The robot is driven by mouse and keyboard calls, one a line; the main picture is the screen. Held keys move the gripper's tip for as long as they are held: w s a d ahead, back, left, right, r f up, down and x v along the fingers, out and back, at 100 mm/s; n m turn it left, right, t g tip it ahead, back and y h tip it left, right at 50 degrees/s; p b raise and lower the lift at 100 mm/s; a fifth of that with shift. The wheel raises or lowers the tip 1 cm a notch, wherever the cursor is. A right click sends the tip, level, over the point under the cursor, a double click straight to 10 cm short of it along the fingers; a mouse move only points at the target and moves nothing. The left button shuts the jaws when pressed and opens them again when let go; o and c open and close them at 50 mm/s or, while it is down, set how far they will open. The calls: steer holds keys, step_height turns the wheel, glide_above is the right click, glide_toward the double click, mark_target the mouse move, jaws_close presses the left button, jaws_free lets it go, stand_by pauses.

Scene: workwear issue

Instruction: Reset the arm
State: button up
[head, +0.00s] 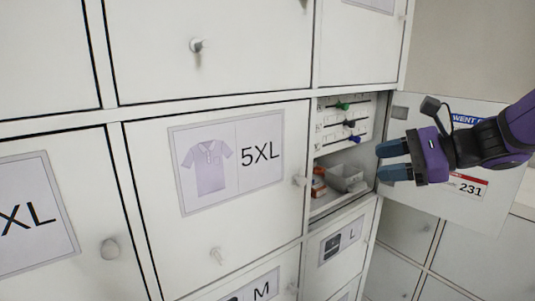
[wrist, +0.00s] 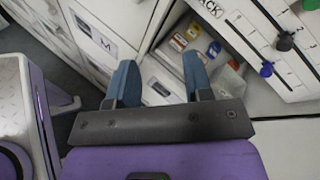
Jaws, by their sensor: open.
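My gripper (head: 394,161) is at the right in the head view, in front of an open locker compartment (head: 322,209). Its two blue fingers are apart with nothing between them. In the wrist view my gripper (wrist: 158,82) also shows open and empty, with the compartment beyond the fingertips. My purple arm reaches in from the right edge of the head view and covers part of the open door.
The open door (head: 490,192) bears a "231" label, behind my arm. A panel with green, dark and blue knobs (head: 345,120) is inside the compartment, above small boxes and a grey bin (head: 346,178). Closed lockers with round knobs, one marked 5XL (head: 230,215), fill the left.

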steer(key=s+d+n+h, duration=0.3)
steer(key=s+n+h, duration=0.3)
steer(key=s+n, duration=0.2)
steer(key=s+d+n+g+h, duration=0.1)
steer(key=s+d+n+h, duration=0.2)
steer(key=s+n+h, duration=0.3)
steer(key=shift+s+d+n, duration=0.4)
steer(key=shift+s+n, duration=1.1)
steer(key=shift+s, duration=0.6)
